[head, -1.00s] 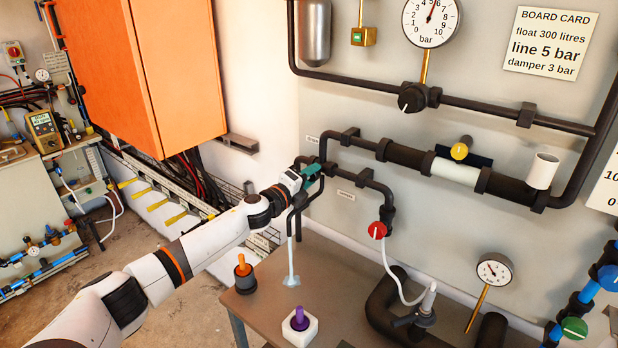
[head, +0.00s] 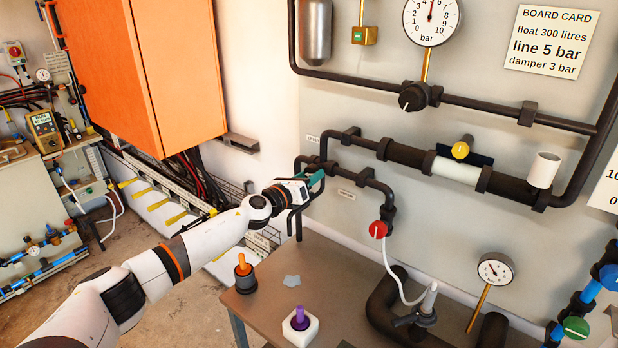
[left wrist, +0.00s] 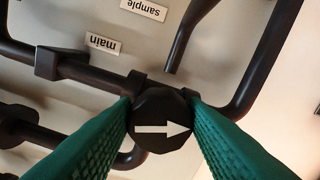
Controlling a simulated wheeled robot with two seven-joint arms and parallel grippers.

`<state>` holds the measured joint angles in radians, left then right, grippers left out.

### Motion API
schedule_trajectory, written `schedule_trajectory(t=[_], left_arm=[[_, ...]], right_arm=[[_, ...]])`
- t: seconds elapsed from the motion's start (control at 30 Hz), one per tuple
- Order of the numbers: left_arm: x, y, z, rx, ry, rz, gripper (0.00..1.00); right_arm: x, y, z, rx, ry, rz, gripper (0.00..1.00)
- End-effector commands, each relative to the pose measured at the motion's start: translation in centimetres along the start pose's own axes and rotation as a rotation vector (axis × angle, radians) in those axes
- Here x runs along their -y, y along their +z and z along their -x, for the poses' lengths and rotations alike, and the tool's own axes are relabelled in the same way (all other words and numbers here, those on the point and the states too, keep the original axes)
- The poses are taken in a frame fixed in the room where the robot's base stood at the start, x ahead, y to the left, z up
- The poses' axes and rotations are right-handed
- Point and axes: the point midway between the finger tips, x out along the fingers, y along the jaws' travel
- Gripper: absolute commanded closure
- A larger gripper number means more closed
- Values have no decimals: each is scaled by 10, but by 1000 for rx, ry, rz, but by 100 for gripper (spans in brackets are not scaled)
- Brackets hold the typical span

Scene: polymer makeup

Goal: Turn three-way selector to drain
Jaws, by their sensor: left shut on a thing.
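The three-way selector is a dark knob with a white arrow (left wrist: 160,118) in the left wrist view. It sits at a junction of dark pipes on the wall. My left gripper (head: 316,181) is shut on the knob, with one green finger on each side; it also shows in the left wrist view (left wrist: 162,120). The arrow points right in that view, away from the "main" label (left wrist: 103,43) and the "sample" label (left wrist: 144,9), which both appear upside down. In the head view the gripper hides the knob. My right gripper is not in view.
Below, a brown table (head: 345,270) carries a grey wet patch (head: 292,281), an orange-topped knob (head: 244,273) and a purple peg in a white block (head: 300,320). A red valve (head: 377,229) with a white hose is to the right. An orange cabinet (head: 150,70) stands left.

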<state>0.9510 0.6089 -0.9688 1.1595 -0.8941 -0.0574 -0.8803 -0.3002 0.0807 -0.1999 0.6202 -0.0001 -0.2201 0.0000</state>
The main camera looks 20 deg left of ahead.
Motion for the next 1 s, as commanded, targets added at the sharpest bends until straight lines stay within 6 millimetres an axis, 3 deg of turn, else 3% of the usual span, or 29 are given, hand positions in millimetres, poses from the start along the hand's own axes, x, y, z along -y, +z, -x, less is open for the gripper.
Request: schedule_trajectory(t=[0.4,0.97,1.0], left_arm=[[1,3,0,5,0,-200,84],[2,4,1,7,1,-230,84],[2,4,1,7,1,-230,57]], right_arm=[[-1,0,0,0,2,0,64],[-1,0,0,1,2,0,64],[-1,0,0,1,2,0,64]])
